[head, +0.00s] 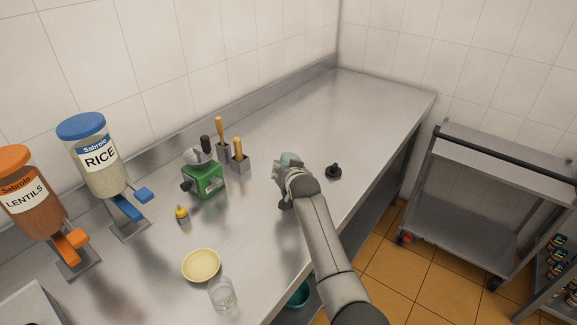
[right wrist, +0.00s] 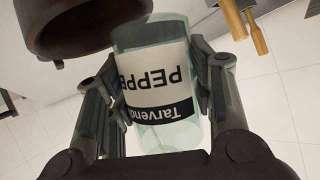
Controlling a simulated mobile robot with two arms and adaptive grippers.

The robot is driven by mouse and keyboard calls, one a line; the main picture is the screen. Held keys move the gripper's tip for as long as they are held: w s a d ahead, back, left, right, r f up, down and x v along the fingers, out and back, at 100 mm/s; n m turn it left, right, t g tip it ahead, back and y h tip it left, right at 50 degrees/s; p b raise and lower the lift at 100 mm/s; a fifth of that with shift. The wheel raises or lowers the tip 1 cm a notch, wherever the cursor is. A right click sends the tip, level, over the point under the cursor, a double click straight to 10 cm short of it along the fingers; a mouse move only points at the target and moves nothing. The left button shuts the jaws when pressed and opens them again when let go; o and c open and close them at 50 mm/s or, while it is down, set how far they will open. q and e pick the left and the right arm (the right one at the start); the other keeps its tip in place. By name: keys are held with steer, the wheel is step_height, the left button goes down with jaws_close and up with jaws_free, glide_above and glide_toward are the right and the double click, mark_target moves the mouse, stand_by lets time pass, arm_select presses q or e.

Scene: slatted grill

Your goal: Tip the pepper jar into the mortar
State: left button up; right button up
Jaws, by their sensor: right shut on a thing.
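The pepper jar (right wrist: 158,85) is a clear greenish jar with a black and white label. My right gripper (right wrist: 160,95) is shut on its sides. The label reads upside down in the right wrist view, as does the scene behind, so the jar looks roughly upright. The dark brown mortar (right wrist: 80,28) is close beside the jar at the upper left there, its rim toward the jar. In the head view my right gripper (head: 286,172) is over the counter, with the pale green jar (head: 291,159) partly hidden by it. My left gripper is not in view.
A small dark object (head: 333,171) stands right of the gripper; I cannot tell whether it is the mortar. The far counter (head: 350,105) is clear.

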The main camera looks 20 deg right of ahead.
steer(key=shift+a+r+m+y+p, duration=0.35)
steer(key=shift+m+y+p, duration=0.25)
steer(key=shift+p, duration=0.55)
steer(key=shift+s+a+m+g+y+p, duration=0.1)
steer(key=shift+a+m+g+y+p, duration=0.05)
steer(key=shift+m+g+y+p, duration=0.35)
steer(key=shift+a+f+m+y, duration=0.1)
steer(key=shift+f+m+y, duration=0.2)
steer(key=shift+m+y, duration=0.3)
steer(key=shift+f+m+y, duration=0.1)
steer(key=shift+m+y, duration=0.2)
steer(key=shift+y, duration=0.1)
steer(key=shift+a+f+m+y+b, duration=0.1)
steer(key=shift+f+m+y+b, duration=0.25)
steer(key=shift+m+y+b, duration=0.35)
steer(key=shift+f+m+y+b, duration=0.35)
steer(key=shift+m+y+b, duration=0.25)
steer(key=shift+b, duration=0.4)
steer(key=shift+m+y+b, duration=0.6)
steer(key=shift+y+b, duration=0.1)
steer(key=shift+b, duration=0.15)
steer(key=d+r+m+y+b, duration=0.1)
steer(key=m, duration=0.1)
steer(key=r+m+y+b, duration=0.1)
steer(key=y+b, duration=0.1)
steer(key=shift+d+r+m, duration=0.1)
steer(key=shift+d+m, duration=0.3)
